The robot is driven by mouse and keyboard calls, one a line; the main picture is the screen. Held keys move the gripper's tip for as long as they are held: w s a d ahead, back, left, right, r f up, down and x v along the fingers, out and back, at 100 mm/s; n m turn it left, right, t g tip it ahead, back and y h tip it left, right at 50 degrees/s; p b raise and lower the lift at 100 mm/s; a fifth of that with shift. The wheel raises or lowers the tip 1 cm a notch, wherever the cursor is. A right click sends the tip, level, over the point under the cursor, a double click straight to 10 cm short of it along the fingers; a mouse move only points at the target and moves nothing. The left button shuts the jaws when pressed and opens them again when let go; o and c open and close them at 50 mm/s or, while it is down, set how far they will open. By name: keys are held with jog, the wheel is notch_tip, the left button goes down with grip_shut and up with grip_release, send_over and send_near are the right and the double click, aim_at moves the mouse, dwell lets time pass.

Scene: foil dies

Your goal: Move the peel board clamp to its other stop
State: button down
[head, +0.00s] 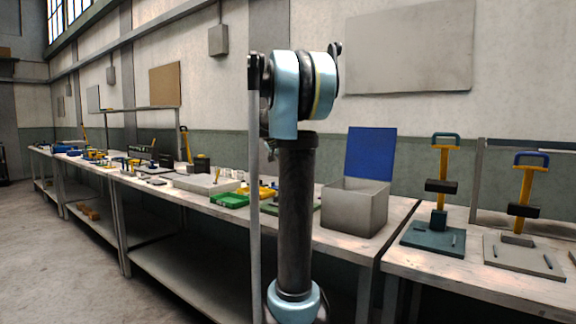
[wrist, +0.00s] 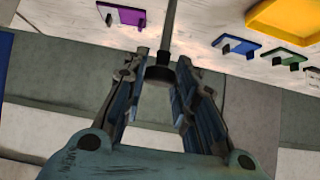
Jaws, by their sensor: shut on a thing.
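In the wrist view the two fingers of my gripper (wrist: 161,62) are closed in on a dark knob (wrist: 159,74). A thin grey rod (wrist: 171,25) runs from the knob toward the top edge. What the knob belongs to is not clear; I cannot tell whether it is the peel board clamp. The fingers hide part of it. In the head view my gripper does not show. Two upright yellow tools with blue handles, a left one (head: 444,165) and a right one (head: 525,183), stand on the right bench. I cannot identify the peel board clamp for certain.
A grey box (head: 354,211) with a raised blue panel (head: 371,153) and a green tray (head: 229,201) stand on the long bench. In the wrist view, purple (wrist: 122,15), blue (wrist: 237,45) and green (wrist: 284,56) plates and a yellow tray (wrist: 285,25) lie near the top.

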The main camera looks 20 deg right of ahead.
jog(key=shift+a, duration=0.2)
jog(key=c, duration=1.3)
grip_release()
jog(key=shift+s+r, duration=0.1)
jog(key=v, duration=1.1)
jog(key=shift+s+a+r, duration=0.1)
jog(key=shift+a+r, duration=0.1)
jog(key=shift+a, duration=0.1)
